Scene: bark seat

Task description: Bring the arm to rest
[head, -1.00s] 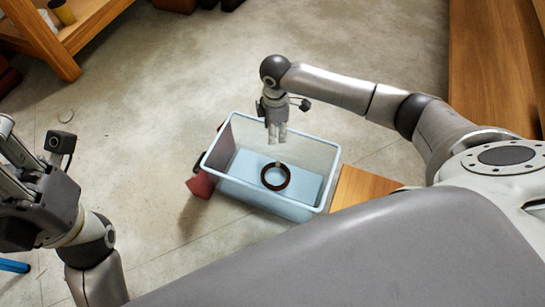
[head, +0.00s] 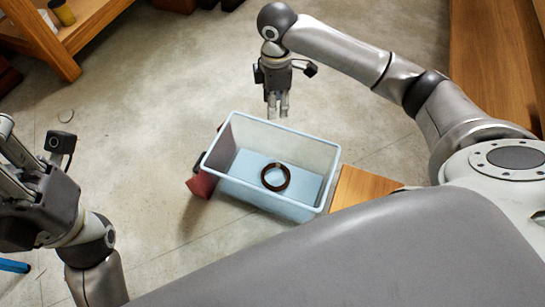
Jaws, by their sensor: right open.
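My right gripper (head: 277,107) hangs fingers down just above the far rim of a pale blue bin (head: 230,187). It is open, with nothing between its fingers. A dark brown ring (head: 275,177) lies flat on the floor of the bin, apart from the gripper. My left gripper (head: 15,150) is at the left edge of the head view, far from the bin. Its fingers are partly cut off by the frame, so its opening does not show clearly.
A wooden block or stool top (head: 360,187) stands against the bin's right side. A dark red thing (head: 201,185) is beside its left end. Open concrete floor lies beyond the bin.

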